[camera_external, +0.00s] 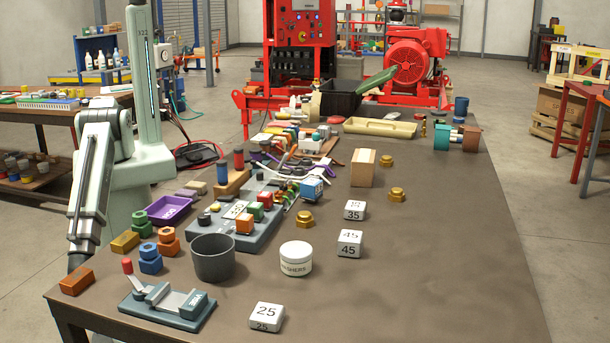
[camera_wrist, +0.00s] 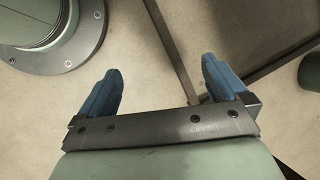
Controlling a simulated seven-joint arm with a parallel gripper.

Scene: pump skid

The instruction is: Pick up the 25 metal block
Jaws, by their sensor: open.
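The 25 metal block (camera_external: 266,317) is a small white-silver cube marked 25 on its top and front. It sits on the brown table (camera_external: 420,290) near the front edge, in the external view. In the wrist view my gripper (camera_wrist: 160,68) is open, its two blue fingers wide apart with nothing between them. Bare floor and dark table framework show beyond the fingers. In the external view my arm hangs down at the table's left side, and the table and an orange block hide the fingers. The gripper is far left of the 25 block.
A grey vise-like fixture (camera_external: 168,304) lies left of the 25 block. A grey cup (camera_external: 212,257) and a white washers jar (camera_external: 296,258) stand behind. Blocks marked 45 (camera_external: 349,243) and 35 (camera_external: 354,210) sit farther back. The table right of the 25 block is clear.

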